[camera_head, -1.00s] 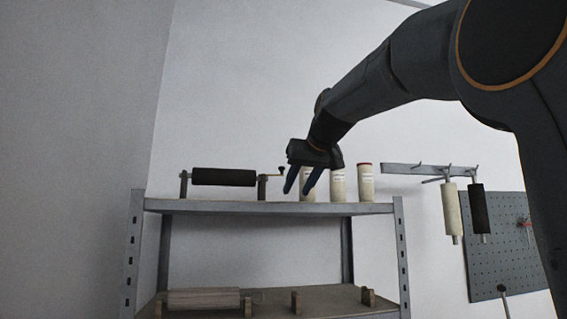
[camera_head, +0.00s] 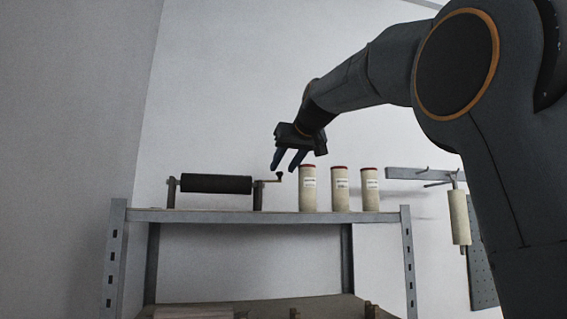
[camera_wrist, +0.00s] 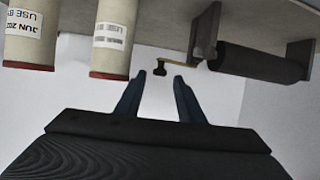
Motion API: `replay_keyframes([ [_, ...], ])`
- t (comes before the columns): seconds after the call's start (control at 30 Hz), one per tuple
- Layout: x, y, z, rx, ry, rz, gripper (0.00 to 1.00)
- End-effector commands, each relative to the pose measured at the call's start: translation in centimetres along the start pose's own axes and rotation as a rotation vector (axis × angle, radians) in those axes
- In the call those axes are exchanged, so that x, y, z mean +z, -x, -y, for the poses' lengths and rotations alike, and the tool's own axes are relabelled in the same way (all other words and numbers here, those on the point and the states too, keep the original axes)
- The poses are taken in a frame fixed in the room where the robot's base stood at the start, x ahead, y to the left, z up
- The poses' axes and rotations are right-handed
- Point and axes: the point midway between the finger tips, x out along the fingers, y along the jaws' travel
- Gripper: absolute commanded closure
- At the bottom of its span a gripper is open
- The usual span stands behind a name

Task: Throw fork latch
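A black roller (camera_head: 215,184) lies across two dark upright stands on the top shelf; it also shows in the wrist view (camera_wrist: 255,64). A small brass-coloured arm with a dark knob (camera_head: 279,176) sticks out from its right stand (camera_head: 258,195). I cannot tell which part is the fork latch. My gripper (camera_head: 282,168) is open and empty, its two blue fingers pointing down over the knob. In the wrist view the knob (camera_wrist: 160,71) sits just ahead of the fingertips (camera_wrist: 157,80), in line with the gap. I see no contact.
Several canisters, the closest one (camera_head: 308,190), stand on the metal shelf (camera_head: 280,216) just right of the knob, close to my gripper. A pale roller (camera_head: 459,217) hangs from a wall rail. A wall is behind; free air lies above the shelf.

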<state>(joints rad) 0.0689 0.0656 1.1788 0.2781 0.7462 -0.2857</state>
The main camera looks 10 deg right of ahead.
Motion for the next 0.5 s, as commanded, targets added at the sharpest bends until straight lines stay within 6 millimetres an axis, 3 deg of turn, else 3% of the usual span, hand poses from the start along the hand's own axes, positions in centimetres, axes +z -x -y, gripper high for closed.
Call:
replay_keyframes([
  [0.2,0.0,-1.8,-0.1,0.001,-0.001,0.001,0.65],
  [0.5,0.0,-2.0,-0.2,0.003,-0.001,0.0,0.67],
])
